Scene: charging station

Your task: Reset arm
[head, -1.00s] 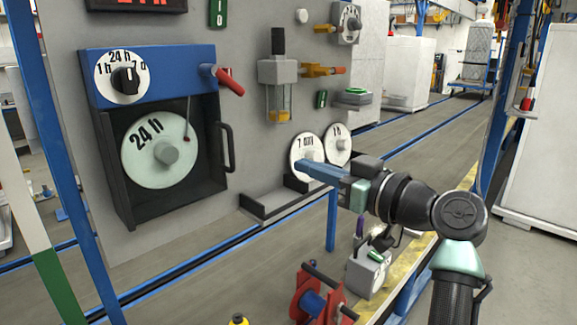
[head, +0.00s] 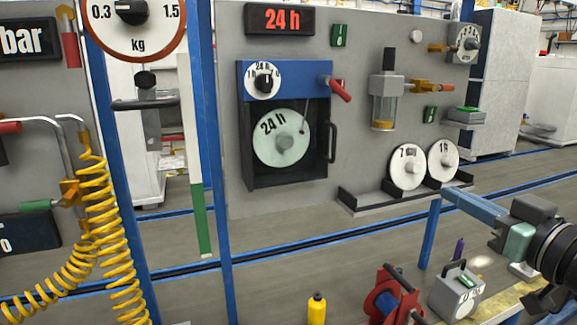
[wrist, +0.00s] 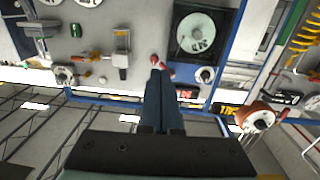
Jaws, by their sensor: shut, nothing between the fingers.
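My gripper (head: 447,194) is at the right of the head view, with its blue fingers pointing left and together, holding nothing. In that view its tip overlaps the area just below the white 1 h disc (head: 443,160); I cannot tell the distance between them. In the wrist view my gripper (wrist: 160,72) shows two long dark blue fingers side by side. Their tips appear near a small red part beside the chart recorder.
The chart recorder (head: 252,80) with its 24 h disc (head: 272,142) hangs on the grey panel. The 7 day disc (head: 407,172) stands on a shelf (head: 375,204). A yellow bottle (head: 316,309), a red reel (head: 378,301) and a grey box (head: 448,300) are below. A yellow coiled hose (head: 98,215) hangs left.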

